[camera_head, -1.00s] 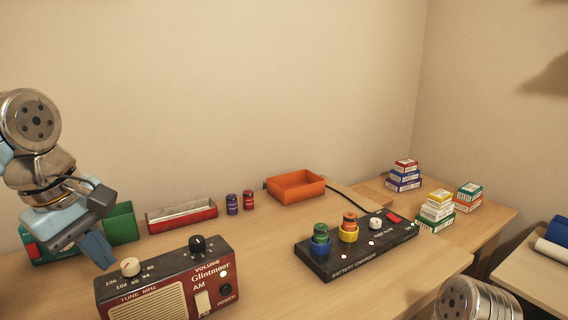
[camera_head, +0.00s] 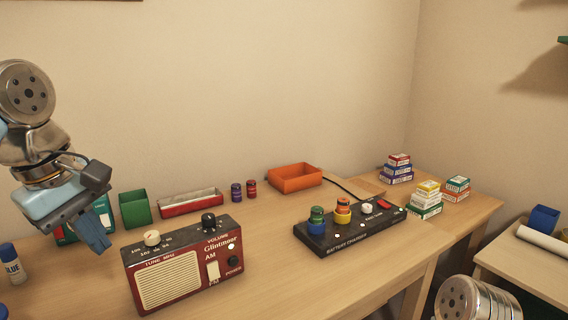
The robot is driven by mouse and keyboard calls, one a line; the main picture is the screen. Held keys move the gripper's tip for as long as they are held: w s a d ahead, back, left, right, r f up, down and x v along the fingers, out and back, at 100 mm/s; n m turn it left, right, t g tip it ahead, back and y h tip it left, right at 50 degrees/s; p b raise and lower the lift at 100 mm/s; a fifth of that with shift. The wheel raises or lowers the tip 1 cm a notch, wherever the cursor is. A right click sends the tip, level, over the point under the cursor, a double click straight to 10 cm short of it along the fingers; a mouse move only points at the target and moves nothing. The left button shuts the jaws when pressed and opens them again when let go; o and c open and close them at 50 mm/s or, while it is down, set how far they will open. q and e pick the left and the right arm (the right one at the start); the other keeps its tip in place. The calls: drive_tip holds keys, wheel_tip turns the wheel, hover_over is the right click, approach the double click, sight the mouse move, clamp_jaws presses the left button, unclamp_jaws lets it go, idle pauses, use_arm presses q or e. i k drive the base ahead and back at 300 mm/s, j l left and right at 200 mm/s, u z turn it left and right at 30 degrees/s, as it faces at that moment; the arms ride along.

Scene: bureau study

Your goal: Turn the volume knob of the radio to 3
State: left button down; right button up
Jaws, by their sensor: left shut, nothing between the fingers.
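The radio (camera_head: 190,275) is dark red with a cream speaker grille and stands on the desk at lower left. Its black volume knob (camera_head: 208,220) sits on the top face at the right. A cream tuning knob (camera_head: 152,238) sits on the top at the left. The numbers around the volume knob are too small to read. My left gripper (camera_head: 98,243) is shut and empty, its blue fingers pointing down, left of the radio and apart from it. My right gripper is out of view; only a metal part of my arm (camera_head: 470,300) shows at bottom right.
A black battery charger (camera_head: 350,236) with coloured cells stands right of the radio. Behind are a green cup (camera_head: 135,208), a red tray (camera_head: 190,203), two small batteries and an orange bin (camera_head: 295,178). A glue stick (camera_head: 12,264) stands at far left. Small boxes are stacked at right.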

sight(208, 219)
drive_tip(key=k, duration=1.2)
